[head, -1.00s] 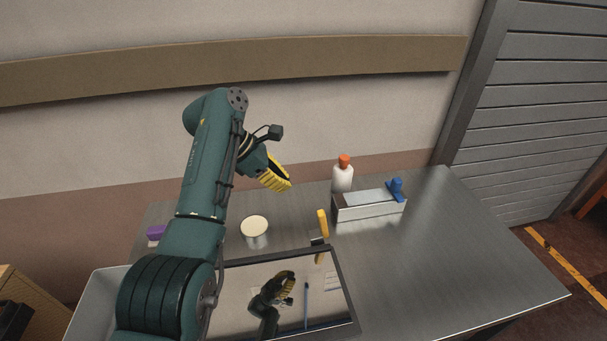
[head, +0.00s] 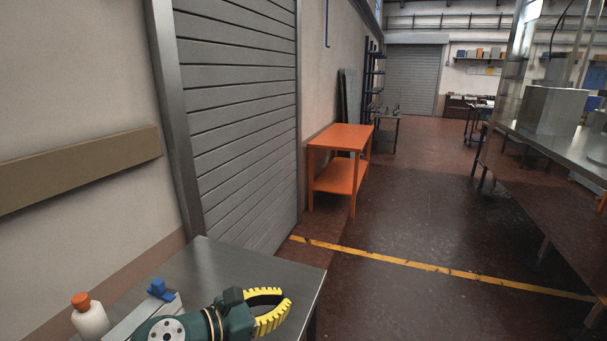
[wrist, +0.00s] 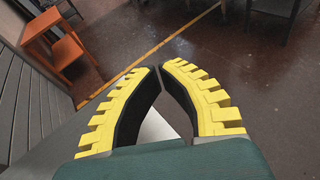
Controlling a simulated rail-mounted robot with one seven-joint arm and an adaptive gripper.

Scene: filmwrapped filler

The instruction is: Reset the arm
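My gripper (head: 286,298) is at the bottom of the head view, over the right end of the steel table (head: 215,265). Its two yellow ribbed fingers bow outward and their tips come together. The wrist view shows the fingers (wrist: 160,67) with dark inner pads, tips meeting or nearly so, and nothing held between them. The rest of my arm is mostly below the head view's edge.
A white bottle with an orange cap (head: 90,318) and a metal box with a blue handle (head: 160,290) stand on the table left of my gripper. An orange side table (head: 340,138) stands beyond the grey shutter (head: 240,110). Open floor lies right, crossed by a yellow line (head: 430,267).

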